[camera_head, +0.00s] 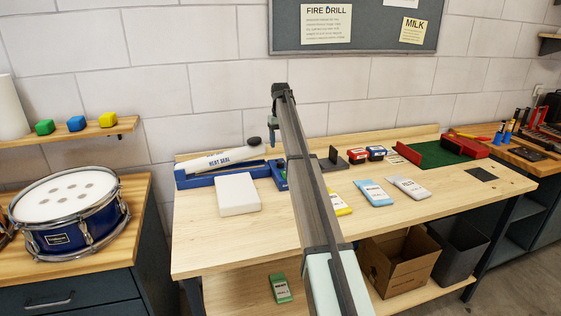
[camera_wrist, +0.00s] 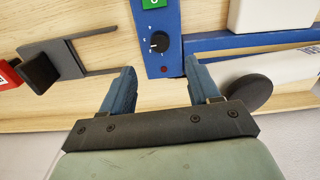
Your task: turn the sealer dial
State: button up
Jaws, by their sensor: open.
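The sealer dial (camera_wrist: 159,42) is a small black knob with a white pointer mark on the blue control box (camera_wrist: 155,18) of the heat sealer. My gripper (camera_wrist: 160,66) is open and empty. Its two blue fingers are spread wide, with the dial showing between and just beyond their tips; I see no contact with it. In the head view the heat sealer (camera_head: 220,158) has a white arm marked HEAT SEAL over a blue base. Its blue control box (camera_head: 279,174) is partly hidden behind my arm, and the dial cannot be made out there.
A green button (camera_wrist: 152,3) and a small red light (camera_wrist: 164,69) are on the control box. A white block (camera_head: 237,195) lies in front of the sealer. A black round knob (camera_wrist: 249,92) is near the right finger, and a dark bracket (camera_wrist: 50,62) stands left.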

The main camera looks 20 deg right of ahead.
aim_at(281, 162)
notch_tip(281, 162, down, 9)
jog(key=shift+f, duration=0.15)
dwell(0.4)
jog(key=c, duration=1)
jog(key=shift+m, duration=1.6)
jog(key=shift+c, duration=0.2)
jog(key=o, duration=1)
jog(key=shift+o, duration=0.2)
